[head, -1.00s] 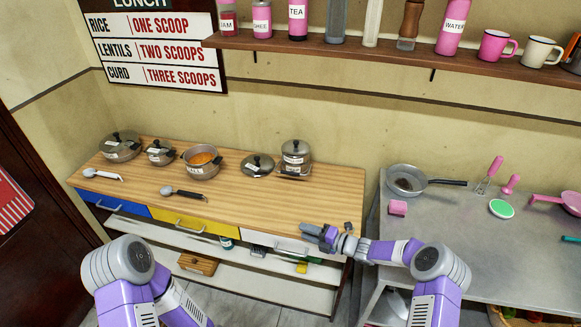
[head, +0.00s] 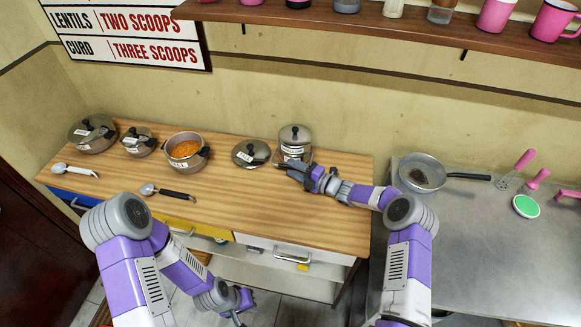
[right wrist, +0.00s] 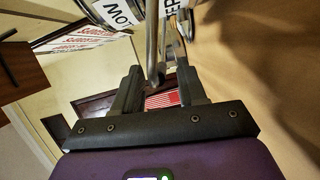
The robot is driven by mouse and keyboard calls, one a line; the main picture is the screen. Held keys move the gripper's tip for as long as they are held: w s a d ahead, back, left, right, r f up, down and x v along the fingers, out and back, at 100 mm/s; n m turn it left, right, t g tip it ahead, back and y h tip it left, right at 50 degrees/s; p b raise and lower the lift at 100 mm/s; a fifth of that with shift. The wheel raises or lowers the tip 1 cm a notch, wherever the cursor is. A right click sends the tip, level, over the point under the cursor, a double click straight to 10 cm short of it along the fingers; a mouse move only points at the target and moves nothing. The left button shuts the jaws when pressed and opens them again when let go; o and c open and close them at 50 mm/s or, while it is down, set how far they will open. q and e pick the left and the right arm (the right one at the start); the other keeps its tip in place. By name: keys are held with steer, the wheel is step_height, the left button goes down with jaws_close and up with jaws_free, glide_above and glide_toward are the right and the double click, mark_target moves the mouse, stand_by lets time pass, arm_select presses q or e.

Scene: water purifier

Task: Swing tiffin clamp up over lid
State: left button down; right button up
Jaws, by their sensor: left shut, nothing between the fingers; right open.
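The steel tiffin (head: 296,146), with a black-knobbed lid and white labels, stands upright at the right of the wooden counter. My right gripper (head: 291,170) is at its lower front. In the right wrist view the jaws (right wrist: 156,82) are open, with the thin metal clamp bar (right wrist: 152,45) running down between the fingers. Whether a finger touches the bar, I cannot tell. In the head view the clamp is mostly hidden by the gripper. My left gripper (head: 238,312) is shut and empty, low in front of the drawers.
A loose lid (head: 251,152) lies just left of the tiffin. A pot of orange food (head: 187,150), two lidded pots and two spoons are further left. A wall shelf (head: 400,30) runs above. A grey metal table (head: 470,230) with a pan is at right.

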steer(key=shift+x, duration=0.9)
jaws_close()
